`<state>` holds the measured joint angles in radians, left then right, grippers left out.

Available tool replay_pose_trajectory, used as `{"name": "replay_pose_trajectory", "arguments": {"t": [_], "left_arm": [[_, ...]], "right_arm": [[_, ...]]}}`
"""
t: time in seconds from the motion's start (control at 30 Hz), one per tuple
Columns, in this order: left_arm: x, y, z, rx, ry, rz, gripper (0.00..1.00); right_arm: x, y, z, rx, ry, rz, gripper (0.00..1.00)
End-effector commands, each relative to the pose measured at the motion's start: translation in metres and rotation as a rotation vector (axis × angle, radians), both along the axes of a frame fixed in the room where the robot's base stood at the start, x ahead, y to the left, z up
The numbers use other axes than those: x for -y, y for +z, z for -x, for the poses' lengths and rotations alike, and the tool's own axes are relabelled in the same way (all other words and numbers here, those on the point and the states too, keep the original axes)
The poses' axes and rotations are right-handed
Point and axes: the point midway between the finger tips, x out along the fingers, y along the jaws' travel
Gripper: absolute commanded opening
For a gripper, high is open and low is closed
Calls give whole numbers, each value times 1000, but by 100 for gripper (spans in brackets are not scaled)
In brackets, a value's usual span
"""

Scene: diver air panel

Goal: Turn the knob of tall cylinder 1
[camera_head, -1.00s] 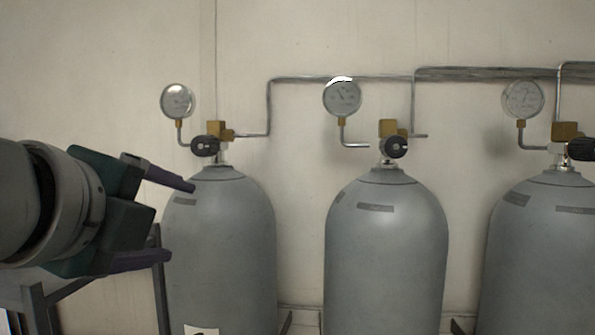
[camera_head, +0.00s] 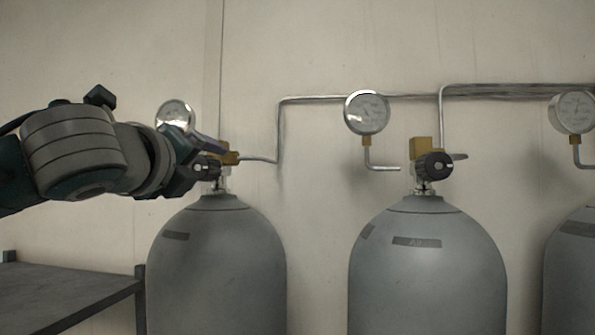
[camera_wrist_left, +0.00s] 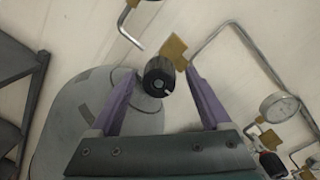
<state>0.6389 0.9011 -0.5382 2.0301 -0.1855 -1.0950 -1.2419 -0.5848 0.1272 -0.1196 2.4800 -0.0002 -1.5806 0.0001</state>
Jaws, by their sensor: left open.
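The leftmost tall grey cylinder (camera_head: 217,265) stands against the wall, with a black knob (camera_head: 207,167) and a brass valve (camera_head: 229,153) at its top. My left gripper (camera_head: 208,156) is at this knob and partly covers it in the head view. In the left wrist view, the black knob (camera_wrist_left: 158,77) with a white mark lies between the tips of the two purple fingers. The fingers are apart, with a gap visible on each side of the knob. The cylinder's grey shoulder (camera_wrist_left: 75,125) shows below it. My right gripper is in neither view.
A second cylinder (camera_head: 427,275) with its own knob (camera_head: 435,165) stands to the right, and a third is cut off at the right edge. Gauges (camera_head: 367,112) and metal pipes (camera_head: 330,98) run along the wall. A dark shelf (camera_head: 70,290) stands at the lower left.

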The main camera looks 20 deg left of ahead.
Motion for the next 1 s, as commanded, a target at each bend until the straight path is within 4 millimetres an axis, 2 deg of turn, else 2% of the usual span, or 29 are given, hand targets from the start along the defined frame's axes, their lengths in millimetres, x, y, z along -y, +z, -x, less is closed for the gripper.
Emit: {"name": "replay_pose_trajectory", "arguments": {"t": [0.37, 1.0], "left_arm": [[-1, 0, -6, -1, -1, 0, 81], [-2, 0, -6, -1, -1, 0, 9]], "right_arm": [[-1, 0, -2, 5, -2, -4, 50], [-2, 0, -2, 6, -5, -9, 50]]}}
